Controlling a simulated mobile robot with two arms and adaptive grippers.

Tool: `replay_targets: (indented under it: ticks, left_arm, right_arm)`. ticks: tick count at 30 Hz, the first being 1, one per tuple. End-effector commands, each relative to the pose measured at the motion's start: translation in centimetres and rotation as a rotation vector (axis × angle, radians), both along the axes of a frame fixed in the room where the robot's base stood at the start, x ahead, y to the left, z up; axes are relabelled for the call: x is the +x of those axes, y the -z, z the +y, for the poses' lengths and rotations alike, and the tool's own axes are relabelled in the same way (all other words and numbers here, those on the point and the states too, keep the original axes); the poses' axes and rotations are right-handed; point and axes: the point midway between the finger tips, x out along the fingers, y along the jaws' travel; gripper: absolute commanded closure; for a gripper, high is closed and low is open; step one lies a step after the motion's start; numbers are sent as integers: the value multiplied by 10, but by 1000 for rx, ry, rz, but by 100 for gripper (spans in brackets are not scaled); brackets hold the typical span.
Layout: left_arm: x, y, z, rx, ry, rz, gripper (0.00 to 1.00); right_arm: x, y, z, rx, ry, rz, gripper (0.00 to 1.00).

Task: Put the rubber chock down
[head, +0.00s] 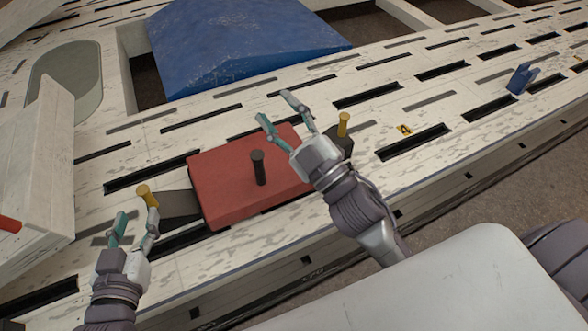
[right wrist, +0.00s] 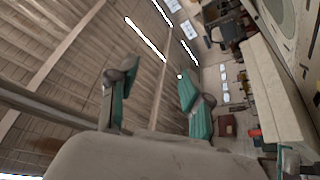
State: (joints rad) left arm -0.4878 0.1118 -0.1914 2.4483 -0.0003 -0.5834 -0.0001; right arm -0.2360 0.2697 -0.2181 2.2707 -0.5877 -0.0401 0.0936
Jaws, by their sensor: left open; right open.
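A red block (head: 225,178) with an upright dark peg (head: 259,167) lies on the slotted pale bench; I take it for the rubber chock. A dark lug (head: 178,205) with a yellow-topped post (head: 147,195) sticks out at its left. A similar yellow post (head: 343,124) stands at its right end, where the dark part is partly hidden by my right gripper. My left gripper (head: 135,220) is open and empty just in front of the left post. My right gripper (head: 278,110) is open and empty over the block's right end; its spread fingers also show in the right wrist view (right wrist: 157,76).
A blue wedge (head: 235,45) stands behind the block. A pale upright panel (head: 40,180) is at the left, near my left arm. A small blue bracket (head: 521,78) and a yellow marker (head: 404,129) are at the right. The slotted bench (head: 440,105) is otherwise clear there.

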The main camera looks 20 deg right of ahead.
Motion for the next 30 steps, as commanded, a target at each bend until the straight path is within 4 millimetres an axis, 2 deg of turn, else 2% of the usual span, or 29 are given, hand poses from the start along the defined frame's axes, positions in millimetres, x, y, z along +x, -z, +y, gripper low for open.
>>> replay_targets:
  ticks: [1,4,6,9,13,30]
  left_arm:
    - [0,0,0,0,0,0,52]
    - [0,0,0,0,0,-1,52]
    - [0,0,0,0,0,-1,52]
    - [0,0,0,0,0,-1,52]
    - [0,0,0,-1,0,0,52]
    - [0,0,0,-1,1,1,52]
  right_arm:
    - [-7,21,-10,137,37,149,51]
    - [-22,62,-17,340,70,417,51]
    - [-35,83,-14,430,70,556,51]
    - [-48,101,-8,503,58,679,51]
    - [-54,107,-4,528,51,726,51]
    - [-53,107,-4,525,51,724,51]
